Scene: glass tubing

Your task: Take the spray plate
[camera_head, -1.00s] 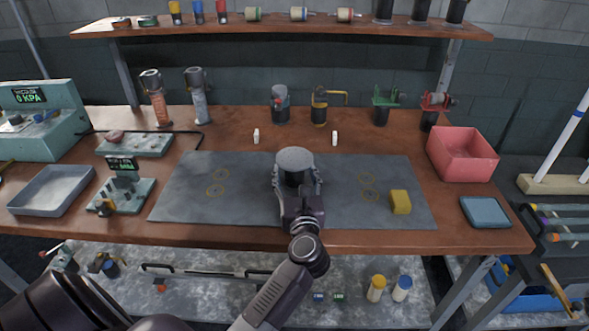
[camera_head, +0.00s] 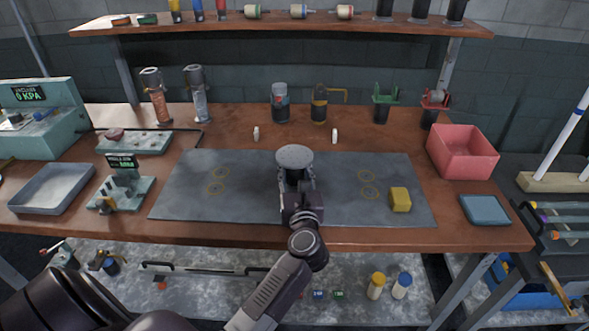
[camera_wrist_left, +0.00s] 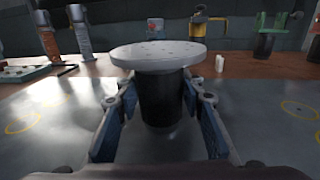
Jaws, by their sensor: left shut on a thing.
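The spray plate (camera_head: 295,157) is a round grey disc with small holes on a dark cylindrical stem, upright over the middle of the grey mat (camera_head: 240,205). It also shows in the left wrist view (camera_wrist_left: 158,55), where its dark stem (camera_wrist_left: 160,98) stands between my fingers. My left gripper (camera_head: 297,187) is shut on the stem from the front, below the disc; it also shows in the left wrist view (camera_wrist_left: 160,110). The stem's foot is at or close to the mat; I cannot tell whether it touches. My right gripper is not in view.
A yellow block (camera_head: 400,200) lies on the mat's right. A red bin (camera_head: 462,153) and blue pad (camera_head: 485,210) are at right; a grey tray (camera_head: 52,188) and gauge devices are at left. Bottles line the back.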

